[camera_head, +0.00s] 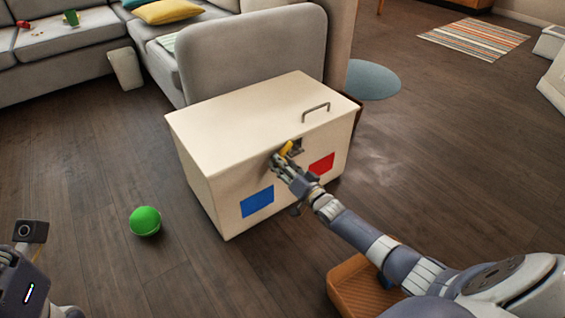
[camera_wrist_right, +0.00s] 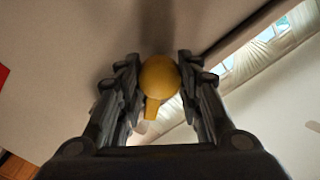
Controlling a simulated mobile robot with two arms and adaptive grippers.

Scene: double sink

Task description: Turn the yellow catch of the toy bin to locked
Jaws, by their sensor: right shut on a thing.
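The toy bin (camera_head: 225,120) is a cream box with a closed lid, a blue square and a red square on its front. Its yellow catch (camera_head: 287,148) sits high on the front, below the lid edge. My right gripper (camera_head: 279,160) reaches the front and is shut on the catch. In the right wrist view the round yellow catch (camera_wrist_right: 158,80) lies between the fingers of my right gripper (camera_wrist_right: 159,78), its small tab pointing down and slightly left. The gripper partly hides the catch in the head view. Part of my left arm shows at lower left, without its fingers.
A grey metal handle (camera_head: 316,112) is on the lid. A green ball (camera_head: 145,221) lies on the floor left of the bin. An orange-brown tray (camera_head: 345,290) is under my right arm. A grey sofa (camera_head: 255,55) stands behind the bin. The floor at left is mostly clear.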

